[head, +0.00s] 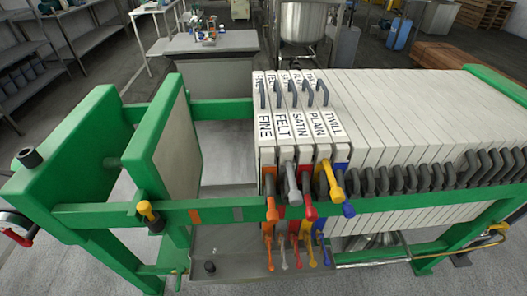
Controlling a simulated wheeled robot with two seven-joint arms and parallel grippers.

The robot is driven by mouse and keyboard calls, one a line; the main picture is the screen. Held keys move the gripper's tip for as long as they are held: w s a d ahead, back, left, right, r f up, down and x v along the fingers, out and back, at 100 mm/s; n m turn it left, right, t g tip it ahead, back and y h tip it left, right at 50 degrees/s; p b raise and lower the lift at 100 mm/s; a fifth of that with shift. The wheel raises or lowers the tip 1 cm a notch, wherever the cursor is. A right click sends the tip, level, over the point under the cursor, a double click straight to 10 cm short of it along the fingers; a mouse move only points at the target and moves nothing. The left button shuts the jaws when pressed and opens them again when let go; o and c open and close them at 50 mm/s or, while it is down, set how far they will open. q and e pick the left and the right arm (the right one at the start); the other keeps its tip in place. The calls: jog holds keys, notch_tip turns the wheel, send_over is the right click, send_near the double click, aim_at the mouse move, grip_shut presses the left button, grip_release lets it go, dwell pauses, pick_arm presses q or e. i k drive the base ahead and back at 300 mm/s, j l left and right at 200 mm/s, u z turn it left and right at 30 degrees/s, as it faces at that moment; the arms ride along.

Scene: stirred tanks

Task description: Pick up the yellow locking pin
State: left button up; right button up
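A small yellow pin with a dark lower part (147,212) sits upright at the green side rail (230,208) of the press, just in front of the green-edged moving plate (163,150). It looks like the yellow locking pin; how deep it sits in the rail cannot be told. A separate yellow tap handle (330,182) is on the plate labelled TWILL. Neither of my grippers is in view.
White filter plates (420,105) fill the press's right side, several labelled and handled. Coloured taps (310,208) stick out in front, above a grey drip tray (225,262). A green end frame (80,160) stands left. A grey table (210,45) and steel tank (302,22) stand behind.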

aim_at(144, 208)
jog(key=j+z, duration=0.25)
jog(key=j, duration=0.2)
jog(key=j+z, duration=0.2)
jog(key=j, duration=0.25)
jog(key=j+z, duration=0.25)
jog(key=j, duration=0.2)
jog(key=k+j+z, duration=0.2)
jog(key=j, duration=0.25)
jog(key=j+z, duration=0.25)
jog(key=j, duration=0.2)
jog(key=k+j+z, duration=0.2)
jog(key=j, duration=0.2)
jog(key=i, duration=0.1)
